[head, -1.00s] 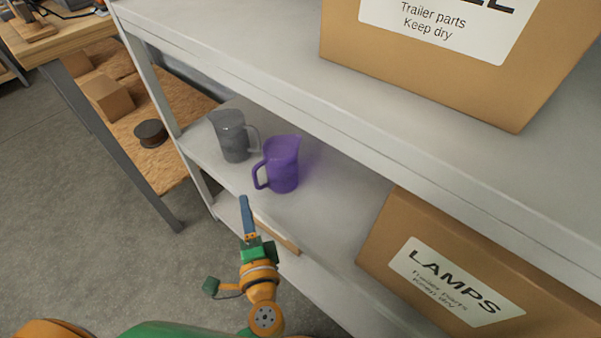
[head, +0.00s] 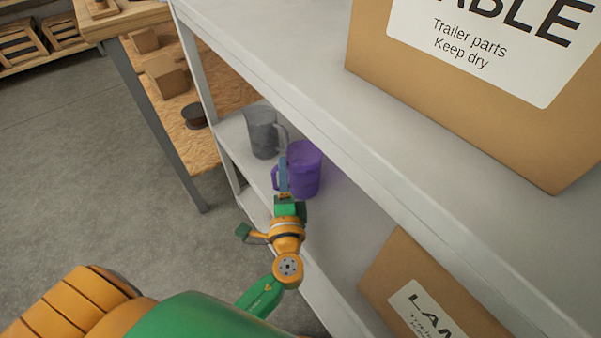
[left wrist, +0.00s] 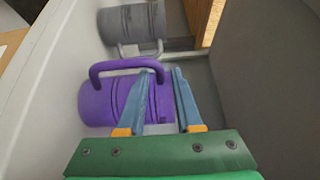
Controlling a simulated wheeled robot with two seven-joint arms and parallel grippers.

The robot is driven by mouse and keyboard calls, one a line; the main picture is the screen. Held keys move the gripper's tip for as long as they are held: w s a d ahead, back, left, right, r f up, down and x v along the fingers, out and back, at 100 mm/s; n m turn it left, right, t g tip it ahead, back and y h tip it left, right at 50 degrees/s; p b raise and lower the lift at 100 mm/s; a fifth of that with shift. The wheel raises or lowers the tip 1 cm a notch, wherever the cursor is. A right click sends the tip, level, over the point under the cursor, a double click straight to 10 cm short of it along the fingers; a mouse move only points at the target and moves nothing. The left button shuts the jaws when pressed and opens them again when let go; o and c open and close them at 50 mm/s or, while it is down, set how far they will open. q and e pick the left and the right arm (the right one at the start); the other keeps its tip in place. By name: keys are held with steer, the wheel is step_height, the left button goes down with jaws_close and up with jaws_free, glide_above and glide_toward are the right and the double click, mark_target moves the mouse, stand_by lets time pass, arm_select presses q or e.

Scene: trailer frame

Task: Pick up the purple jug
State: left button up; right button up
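The purple jug (head: 306,168) stands upright on the middle shelf in the head view, its handle toward the left. In the left wrist view the purple jug (left wrist: 98,104) appears on its side, with its handle arching over the left finger's tip. My left gripper (head: 283,160) is in front of the jug at its handle side and hides part of the handle. In the left wrist view my left gripper (left wrist: 164,74) has its two blue fingers apart, with the end of the handle by their tips. I cannot tell whether they touch it. My right gripper is not in view.
A grey jug (head: 263,132) stands just behind and left of the purple one. The upper shelf (head: 255,65) overhangs the jugs and carries a large cardboard box (head: 450,110). A LAMPS box (head: 405,275) sits on the jug's shelf to the right. A workbench (head: 125,60) stands left.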

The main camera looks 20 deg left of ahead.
arm_select(q)
jaws_close()
stand_by(1.2)
